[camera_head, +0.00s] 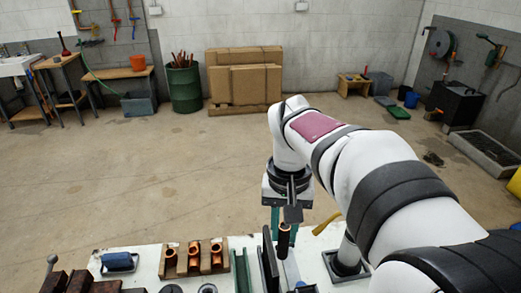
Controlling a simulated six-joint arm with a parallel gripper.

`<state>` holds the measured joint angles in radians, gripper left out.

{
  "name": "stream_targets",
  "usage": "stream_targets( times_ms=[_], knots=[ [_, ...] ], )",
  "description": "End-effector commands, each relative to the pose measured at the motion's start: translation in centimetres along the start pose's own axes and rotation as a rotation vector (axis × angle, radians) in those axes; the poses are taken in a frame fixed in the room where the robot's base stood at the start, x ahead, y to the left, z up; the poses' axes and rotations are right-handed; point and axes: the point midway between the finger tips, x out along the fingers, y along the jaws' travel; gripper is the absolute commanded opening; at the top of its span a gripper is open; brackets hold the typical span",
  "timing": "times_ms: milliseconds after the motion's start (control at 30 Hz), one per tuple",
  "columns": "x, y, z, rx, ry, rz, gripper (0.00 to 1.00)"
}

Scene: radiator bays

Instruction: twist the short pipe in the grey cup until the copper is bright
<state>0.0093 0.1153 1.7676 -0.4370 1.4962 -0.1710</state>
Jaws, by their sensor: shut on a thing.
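My gripper (285,228) hangs over the white bench top, right of the picture's middle, with teal fingers pointing down. It is shut on a dark brown pipe (283,239), the short pipe, which stands roughly upright between the fingers. The pipe looks dull; its lower end is hidden behind dark parts on the bench. Two dark grey round pieces (208,289) lie at the bottom edge, left of the gripper and cut off by the frame. I cannot tell whether either is the grey cup, or whether the pipe is in a cup.
A wooden block (217,265) holds copper fittings (194,250) on the bench. A blue-grey object (119,262) lies left of it, and dark brown blocks (80,282) at the far left. A green channel (241,270) and a black upright plate (268,260) stand close to the gripper's left.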

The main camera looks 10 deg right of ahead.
Motion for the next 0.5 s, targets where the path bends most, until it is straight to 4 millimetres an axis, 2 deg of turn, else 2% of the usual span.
stream_targets(
  times_ms=[67,167,367,500],
  knots=[
    [0.2,-1.7,-0.5,-0.064,-0.001,0.001,0.0],
    [1.0,-3.7,-0.8,-0.042,-0.003,0.001,0.0],
    [3.8,-7.9,-0.9,0.162,-0.003,0.004,0.0],
    [6.2,-11.3,-0.4,0.357,-0.002,0.004,0.0]
  ],
)
